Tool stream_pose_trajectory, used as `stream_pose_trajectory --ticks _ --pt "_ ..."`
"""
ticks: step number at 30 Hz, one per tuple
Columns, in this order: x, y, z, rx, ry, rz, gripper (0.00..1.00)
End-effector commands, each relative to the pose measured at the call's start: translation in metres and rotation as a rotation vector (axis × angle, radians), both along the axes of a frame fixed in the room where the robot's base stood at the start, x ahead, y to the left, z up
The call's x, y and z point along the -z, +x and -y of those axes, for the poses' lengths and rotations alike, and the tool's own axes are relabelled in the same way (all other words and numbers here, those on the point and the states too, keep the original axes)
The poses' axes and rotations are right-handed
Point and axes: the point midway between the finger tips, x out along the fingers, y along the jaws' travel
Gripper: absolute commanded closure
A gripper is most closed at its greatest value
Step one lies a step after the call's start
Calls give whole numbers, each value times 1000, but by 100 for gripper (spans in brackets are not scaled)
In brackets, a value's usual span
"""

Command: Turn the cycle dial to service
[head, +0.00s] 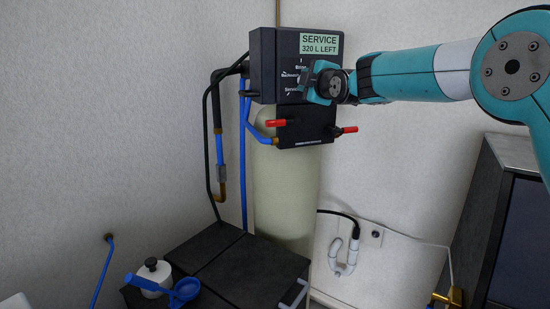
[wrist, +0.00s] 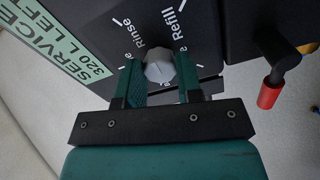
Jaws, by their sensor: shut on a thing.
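The dark control head (head: 264,66) sits on top of a pale upright tank. Its green display (head: 320,44) reads "SERVICE 320 L LEFT". In the wrist view the cycle dial (wrist: 158,71) is a light grey knob on the dark face, between my gripper's (wrist: 159,76) fingers. The fingers are shut on it from both sides. White labels "Rinse" and "Refill" show around it. In the head view my gripper (head: 311,82) is at the face and hides the dial; "Service" is printed to its lower left. I cannot tell which mark the dial points at.
Red-handled valve levers (head: 274,123) stick out below the control head; one shows in the wrist view (wrist: 270,92). Blue and black hoses (head: 243,150) hang at the left. A black cabinet top (head: 255,268) with a blue scoop (head: 186,288) and white bottle lies below.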

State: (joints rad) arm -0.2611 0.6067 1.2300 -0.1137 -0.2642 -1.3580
Motion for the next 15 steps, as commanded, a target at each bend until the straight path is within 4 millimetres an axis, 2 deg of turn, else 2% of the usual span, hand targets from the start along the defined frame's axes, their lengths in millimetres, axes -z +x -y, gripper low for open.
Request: stream_pose_trajectory --ticks 15 --pt "1 0 0 -1 -190 75 84"
